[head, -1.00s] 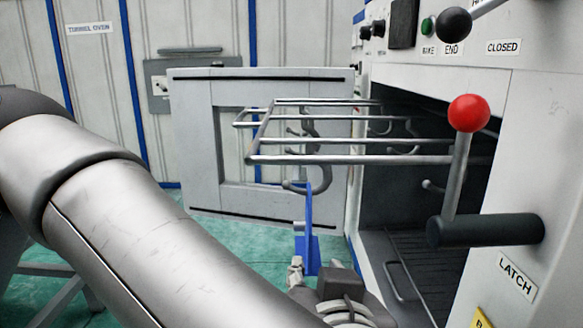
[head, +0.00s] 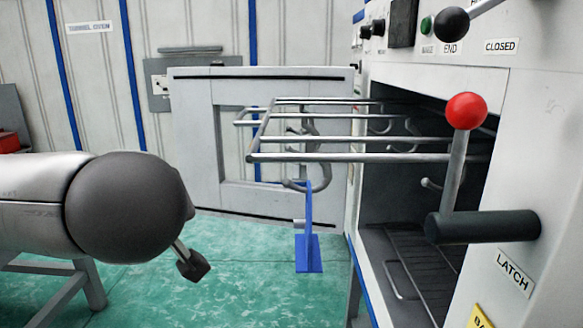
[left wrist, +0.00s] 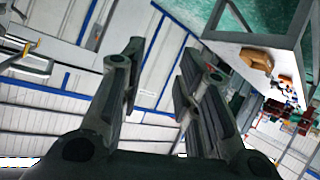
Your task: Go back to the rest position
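My left arm comes in from the left in the head view and ends in a dark rounded joint. A small piece that looks like a finger of my left gripper (head: 192,264) shows below that joint; the rest is hidden. In the left wrist view the two fingers of my left gripper (left wrist: 162,65) stand apart with nothing between them. A blue part (head: 309,252) hangs upright from a hook of the wire rack (head: 350,159), clear of my gripper. My right gripper is not in view.
The oven (head: 515,190) stands at the right with its door (head: 195,140) open and the rack sticking out. A red-knobbed lever (head: 466,111) rises by the latch handle (head: 490,227). Green floor (head: 230,290) is clear between arm and oven. A table (left wrist: 258,45) shows in the left wrist view.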

